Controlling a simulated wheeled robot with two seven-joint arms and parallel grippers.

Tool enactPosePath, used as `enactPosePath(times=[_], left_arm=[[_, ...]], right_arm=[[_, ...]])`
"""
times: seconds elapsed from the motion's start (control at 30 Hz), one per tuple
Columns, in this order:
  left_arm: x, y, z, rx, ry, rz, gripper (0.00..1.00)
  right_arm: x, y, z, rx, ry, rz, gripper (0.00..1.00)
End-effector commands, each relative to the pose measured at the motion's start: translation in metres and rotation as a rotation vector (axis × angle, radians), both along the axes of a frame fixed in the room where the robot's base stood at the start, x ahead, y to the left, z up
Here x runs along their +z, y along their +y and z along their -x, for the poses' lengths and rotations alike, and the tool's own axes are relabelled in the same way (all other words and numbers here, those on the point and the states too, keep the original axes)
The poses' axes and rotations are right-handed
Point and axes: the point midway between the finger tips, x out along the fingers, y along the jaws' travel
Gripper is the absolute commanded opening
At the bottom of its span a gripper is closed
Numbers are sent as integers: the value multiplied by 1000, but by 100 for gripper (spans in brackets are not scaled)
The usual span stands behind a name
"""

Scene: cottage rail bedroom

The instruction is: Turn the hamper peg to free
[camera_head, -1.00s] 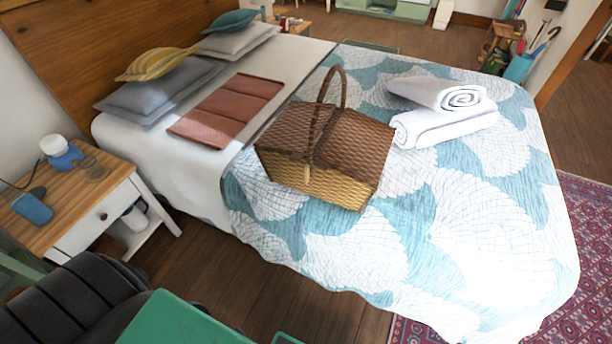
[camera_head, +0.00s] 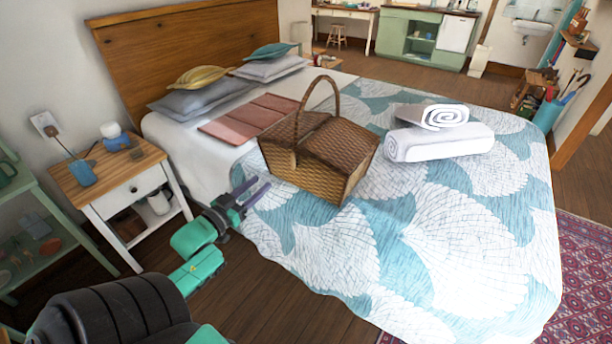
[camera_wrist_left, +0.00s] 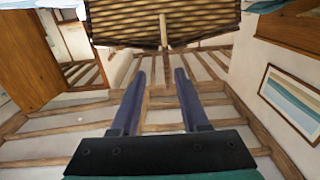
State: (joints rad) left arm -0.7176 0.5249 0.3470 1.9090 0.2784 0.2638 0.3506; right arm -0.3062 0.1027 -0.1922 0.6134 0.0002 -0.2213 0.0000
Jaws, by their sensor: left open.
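The wicker hamper (camera_head: 310,170) stands upright on the bed, its lid down and its tall handle arched up. A small pale wooden peg (camera_head: 294,160) shows faintly on its front left side. In the left wrist view the hamper (camera_wrist_left: 150,22) fills the top, and the peg (camera_wrist_left: 164,30) stands out as a thin light bar against the weave. My left gripper (camera_head: 264,188) is at the bed's near left edge, left of and below the hamper. Its two fingers (camera_wrist_left: 160,76) are apart and empty, pointing towards the peg without touching it. My right gripper is not in view.
The bed (camera_head: 400,235) carries rolled white towels (camera_head: 440,142) right of the hamper, and a folded reddish cloth (camera_head: 245,118) and pillows (camera_head: 205,97) behind. A nightstand (camera_head: 130,190) stands left of my arm. The quilt in front of the hamper is clear.

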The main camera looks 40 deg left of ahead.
Motion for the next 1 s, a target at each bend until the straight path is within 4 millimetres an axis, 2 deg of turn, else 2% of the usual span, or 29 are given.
enactPosePath(times=[0.17, 0.3, 0.6, 0.77, 1.0], left_arm=[[4, 0, -23, -3, -10, -1, 45], [4, 1, -59, -2, -9, -1, 45], [2, 2, -127, -1, -4, -1, 45], [2, 3, -144, -1, -2, -1, 45], [2, 2, -145, -2, 0, -1, 45]], right_arm=[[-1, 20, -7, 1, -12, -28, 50], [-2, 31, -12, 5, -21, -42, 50], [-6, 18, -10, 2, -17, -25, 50], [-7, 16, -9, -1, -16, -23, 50], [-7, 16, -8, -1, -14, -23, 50]])
